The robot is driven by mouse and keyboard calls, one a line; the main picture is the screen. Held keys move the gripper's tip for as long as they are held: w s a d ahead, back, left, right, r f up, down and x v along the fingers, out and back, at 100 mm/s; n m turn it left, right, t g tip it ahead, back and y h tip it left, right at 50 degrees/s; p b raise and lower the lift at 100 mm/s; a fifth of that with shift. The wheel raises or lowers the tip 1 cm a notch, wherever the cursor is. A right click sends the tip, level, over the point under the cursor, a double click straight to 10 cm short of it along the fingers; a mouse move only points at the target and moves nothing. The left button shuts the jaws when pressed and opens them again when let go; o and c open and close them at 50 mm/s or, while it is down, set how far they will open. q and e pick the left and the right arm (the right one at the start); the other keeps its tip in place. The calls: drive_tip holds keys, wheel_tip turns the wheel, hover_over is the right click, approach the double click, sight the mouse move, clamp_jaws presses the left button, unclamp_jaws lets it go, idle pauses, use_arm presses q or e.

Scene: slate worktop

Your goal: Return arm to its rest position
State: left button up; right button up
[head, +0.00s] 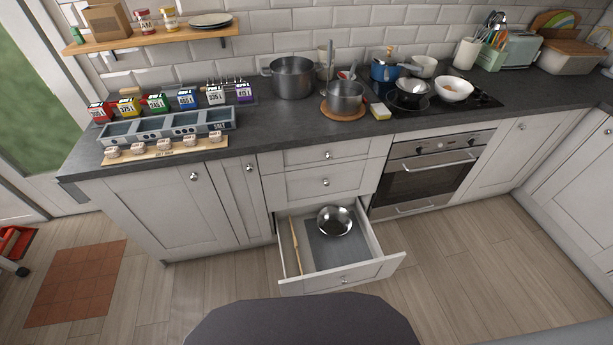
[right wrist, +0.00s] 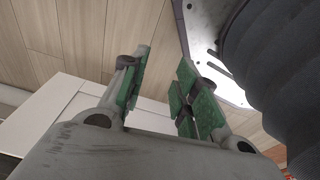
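My right gripper (right wrist: 160,82) shows in the right wrist view. Its green-padded fingers stand apart, with nothing between them. It hangs over wood floor (right wrist: 90,35) and a white panel (right wrist: 60,125). Neither gripper nor arm shows in the head view, so my left gripper is out of sight. An open bottom drawer (head: 345,278) in front of me holds a shiny round metal pan or bowl (head: 335,220) and a long wooden stick-like item (head: 296,246).
The drawer juts out over the floor (head: 470,265). The slate worktop (head: 270,128) carries a large pot (head: 291,77), a smaller pot (head: 345,97) on a round wooden board, a grey divided tray (head: 168,125) with several cartons behind it, and a hob (head: 465,97) with cookware.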

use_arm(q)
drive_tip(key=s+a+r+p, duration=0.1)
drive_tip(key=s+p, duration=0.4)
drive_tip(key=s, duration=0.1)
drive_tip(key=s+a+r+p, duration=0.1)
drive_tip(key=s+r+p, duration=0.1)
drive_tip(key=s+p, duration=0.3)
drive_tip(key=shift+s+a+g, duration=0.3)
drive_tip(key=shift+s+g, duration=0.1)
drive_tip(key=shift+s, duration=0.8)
use_arm(e)
drive_tip(key=s+d+r, duration=0.1)
drive_tip(key=s, duration=0.5)
drive_tip(key=s+d+r, duration=0.1)
drive_tip(key=s+r, duration=0.1)
drive_tip(key=s, duration=0.5)
drive_tip(key=shift+s+d+g, duration=0.25)
drive_tip(key=shift+d+g, duration=0.05)
drive_tip(key=shift+g, duration=0.1)
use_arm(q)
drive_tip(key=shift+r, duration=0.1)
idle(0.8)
